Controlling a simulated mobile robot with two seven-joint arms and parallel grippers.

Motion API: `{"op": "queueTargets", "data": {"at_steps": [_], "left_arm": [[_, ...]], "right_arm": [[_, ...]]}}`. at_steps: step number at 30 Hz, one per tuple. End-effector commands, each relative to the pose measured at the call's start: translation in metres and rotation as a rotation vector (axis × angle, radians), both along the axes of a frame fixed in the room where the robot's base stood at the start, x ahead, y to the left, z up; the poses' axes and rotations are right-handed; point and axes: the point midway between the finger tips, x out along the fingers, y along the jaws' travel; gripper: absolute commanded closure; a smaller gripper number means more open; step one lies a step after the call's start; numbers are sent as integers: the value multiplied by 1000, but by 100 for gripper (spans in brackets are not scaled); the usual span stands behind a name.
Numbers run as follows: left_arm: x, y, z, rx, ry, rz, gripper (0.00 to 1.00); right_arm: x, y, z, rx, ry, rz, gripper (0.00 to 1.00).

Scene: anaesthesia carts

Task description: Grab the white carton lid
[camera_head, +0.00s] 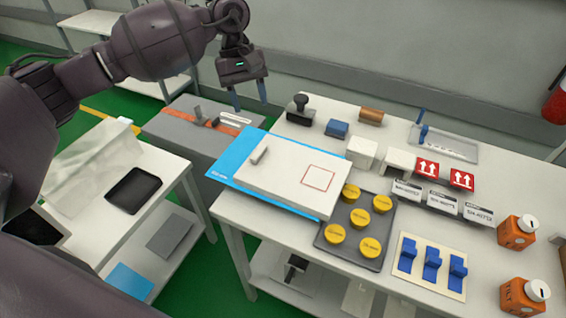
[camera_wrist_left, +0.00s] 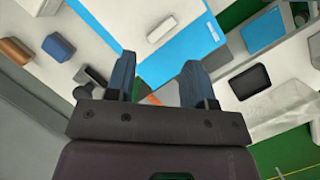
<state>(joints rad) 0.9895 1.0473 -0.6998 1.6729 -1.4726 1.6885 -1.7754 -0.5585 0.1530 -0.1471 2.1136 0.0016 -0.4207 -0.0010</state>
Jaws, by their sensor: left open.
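The white carton lid (camera_head: 280,182) is a flat white slab with a red square outline and a small pale raised bar (camera_head: 260,150) near its left end. It lies on a blue sheet (camera_head: 224,172) at the table's left part. In the left wrist view the lid (camera_wrist_left: 125,30) and its bar (camera_wrist_left: 161,29) show beyond the fingers. My left gripper (camera_head: 250,100) is open and empty, above and behind the lid, apart from it. Its two blue fingers also show in the left wrist view (camera_wrist_left: 160,66). My right gripper is not in view.
A tray of yellow-capped items (camera_head: 362,262) stands close to the lid's right end. A black stamp (camera_head: 299,110), a blue block (camera_head: 337,128) and a white box (camera_head: 362,152) stand behind it. A grey case (camera_head: 165,125) and a side cart (camera_head: 105,232) are at left.

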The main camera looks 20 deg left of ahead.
Motion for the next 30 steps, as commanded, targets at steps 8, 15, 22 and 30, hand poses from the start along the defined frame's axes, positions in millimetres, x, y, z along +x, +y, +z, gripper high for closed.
{"op": "queueTargets", "data": {"at_steps": [8,15,22,30], "left_arm": [[-13,-23,-28,193,-256,-542,51],[-7,-20,-28,206,-306,-685,51],[-8,-20,-49,201,-302,-693,51],[-8,-20,-82,202,-303,-690,51]], "right_arm": [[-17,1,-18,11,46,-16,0],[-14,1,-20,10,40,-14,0],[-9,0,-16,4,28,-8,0],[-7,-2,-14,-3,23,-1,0]]}}
